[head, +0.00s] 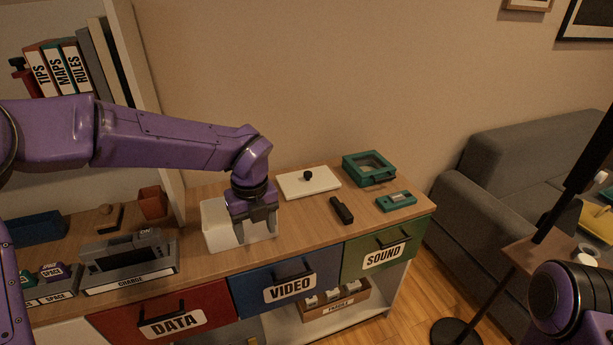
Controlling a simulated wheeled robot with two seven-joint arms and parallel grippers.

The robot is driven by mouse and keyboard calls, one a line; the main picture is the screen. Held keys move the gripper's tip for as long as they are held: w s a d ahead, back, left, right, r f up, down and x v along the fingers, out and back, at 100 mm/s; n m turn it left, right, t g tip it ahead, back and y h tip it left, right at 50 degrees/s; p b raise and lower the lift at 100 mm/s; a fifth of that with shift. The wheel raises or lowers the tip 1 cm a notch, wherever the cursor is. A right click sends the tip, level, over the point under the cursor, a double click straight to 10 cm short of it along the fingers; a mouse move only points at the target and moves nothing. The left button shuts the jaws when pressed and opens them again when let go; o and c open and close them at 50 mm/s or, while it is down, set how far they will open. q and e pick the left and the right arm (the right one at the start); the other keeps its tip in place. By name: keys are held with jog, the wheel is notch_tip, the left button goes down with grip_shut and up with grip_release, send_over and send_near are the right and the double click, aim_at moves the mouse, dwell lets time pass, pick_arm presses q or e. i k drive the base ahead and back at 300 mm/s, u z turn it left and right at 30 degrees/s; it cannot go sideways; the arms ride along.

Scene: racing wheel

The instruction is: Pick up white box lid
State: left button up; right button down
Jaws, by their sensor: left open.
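The white box lid (296,185) is a flat white panel with a dark round knob (308,174). It lies on the wooden cabinet top, right of my left gripper. The open white box (213,222) stands to the left of the lid. My left gripper (252,234) points down over the white box, fingers apart, and hides part of it. I see nothing held between the fingers. Only a purple part of my right arm shows at the lower right; its gripper is out of view.
A grey charging tray (128,260) is at left. Drawers labelled DATA (165,312), VIDEO (288,285) and SOUND (386,250) face front. A shelf panel rises behind the left arm.

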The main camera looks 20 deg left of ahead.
aim_at(304, 183)
jog(key=i, duration=1.3)
jog(key=z, duration=0.05)
